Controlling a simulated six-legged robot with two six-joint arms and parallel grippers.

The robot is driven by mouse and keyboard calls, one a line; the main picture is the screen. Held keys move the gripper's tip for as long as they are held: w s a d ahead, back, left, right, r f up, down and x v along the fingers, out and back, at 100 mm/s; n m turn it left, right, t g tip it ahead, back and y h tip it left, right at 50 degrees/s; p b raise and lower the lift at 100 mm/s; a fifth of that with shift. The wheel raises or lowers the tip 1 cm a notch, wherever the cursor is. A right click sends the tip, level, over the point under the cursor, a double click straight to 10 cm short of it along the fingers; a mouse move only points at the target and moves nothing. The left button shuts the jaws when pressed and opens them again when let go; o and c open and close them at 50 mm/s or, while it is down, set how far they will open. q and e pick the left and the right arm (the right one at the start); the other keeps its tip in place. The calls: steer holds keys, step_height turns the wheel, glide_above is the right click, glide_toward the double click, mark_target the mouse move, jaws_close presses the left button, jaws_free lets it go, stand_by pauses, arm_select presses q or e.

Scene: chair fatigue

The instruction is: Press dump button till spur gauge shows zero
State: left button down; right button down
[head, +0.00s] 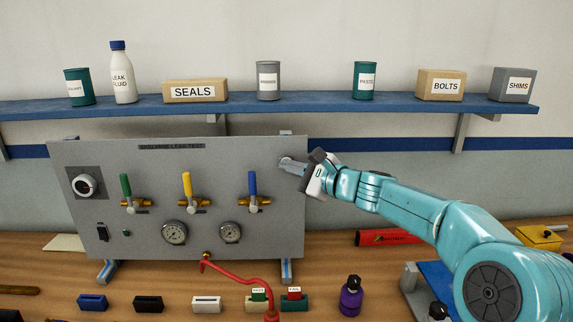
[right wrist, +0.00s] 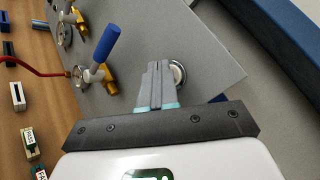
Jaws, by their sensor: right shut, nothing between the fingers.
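A grey test panel (head: 120,165) stands upright on the bench. Two round dial gauges, a left one (head: 174,232) and a right one (head: 230,232), sit low on it; their needles are too small to read and I cannot tell which is the spur gauge. A round silver-rimmed button (right wrist: 180,74) is at the panel's upper right, partly hidden by my right gripper. My right gripper (head: 284,162) is shut and empty, its tips at the button; it also shows in the right wrist view (right wrist: 159,66). I cannot tell whether they touch. My left gripper is not in view.
Green, yellow and blue valve levers (head: 252,184) line the panel, left of my right gripper. A red hose (head: 240,275) runs from its bottom edge. A blue shelf (head: 320,104) with cans and boxes is above. A purple bottle (head: 351,298) and small blocks stand in front.

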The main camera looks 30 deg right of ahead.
steer(key=shift+s+a+b, duration=0.4)
steer(key=shift+s+b, duration=0.1)
steer(key=shift+s, duration=0.1)
steer(key=s+a+b, duration=0.1)
steer(key=s+b, duration=0.1)
steer(key=s, duration=0.1)
steer(key=s+a, duration=0.1)
steer(key=shift+s+a+b, duration=0.15)
steer(key=shift+a+b, duration=0.15)
steer(key=shift+b, duration=0.1)
stand_by(0.8)
